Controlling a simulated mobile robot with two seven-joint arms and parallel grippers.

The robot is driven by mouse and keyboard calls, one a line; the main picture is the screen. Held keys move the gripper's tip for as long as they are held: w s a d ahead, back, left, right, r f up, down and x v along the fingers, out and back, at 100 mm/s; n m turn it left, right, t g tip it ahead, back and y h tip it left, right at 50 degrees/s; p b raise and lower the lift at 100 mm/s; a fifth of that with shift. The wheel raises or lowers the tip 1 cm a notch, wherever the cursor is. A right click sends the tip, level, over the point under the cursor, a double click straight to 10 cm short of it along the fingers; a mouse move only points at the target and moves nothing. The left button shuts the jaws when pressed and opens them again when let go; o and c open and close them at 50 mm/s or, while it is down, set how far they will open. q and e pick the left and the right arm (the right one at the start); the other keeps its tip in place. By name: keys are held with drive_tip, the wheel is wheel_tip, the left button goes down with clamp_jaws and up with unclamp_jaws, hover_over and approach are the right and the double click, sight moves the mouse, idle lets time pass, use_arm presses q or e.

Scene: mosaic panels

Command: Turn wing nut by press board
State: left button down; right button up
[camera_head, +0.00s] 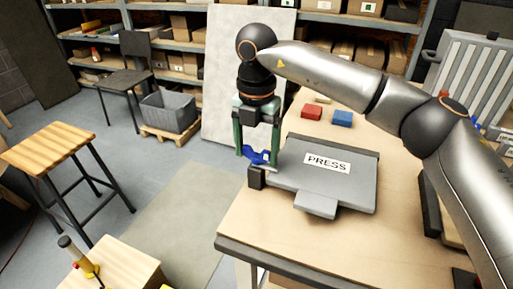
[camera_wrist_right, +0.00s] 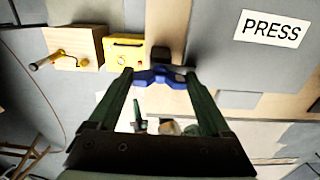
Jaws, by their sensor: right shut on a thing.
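The grey press board (camera_head: 350,190) with a white PRESS label lies on the wooden workbench, and part of it also shows in the wrist view (camera_wrist_right: 225,55). The blue wing nut (camera_head: 257,157) is at the board's left side, by a small dark block (camera_head: 257,178). My right gripper (camera_head: 258,154) reaches down from above with its green fingers on either side of the wing nut. In the wrist view the fingertips are shut on the blue wing nut (camera_wrist_right: 160,77). My left gripper is not in view.
A red block (camera_head: 312,112) and a blue block (camera_head: 342,119) lie on the workbench (camera_head: 245,222) behind the board. A yellow box (camera_wrist_right: 124,52) and a wooden block (camera_wrist_right: 75,48) show in the wrist view. A stool (camera_head: 62,150) stands at left.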

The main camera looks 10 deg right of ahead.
sight(257, 148)
drive_tip(key=shift+r, duration=0.1)
drive_tip(key=o, duration=1.2)
drive_tip(key=shift+c, duration=0.2)
wheel_tip(257, 148, up, 12)
drive_tip(key=shift+r, duration=0.25)
drive_tip(key=shift+f, duration=0.1)
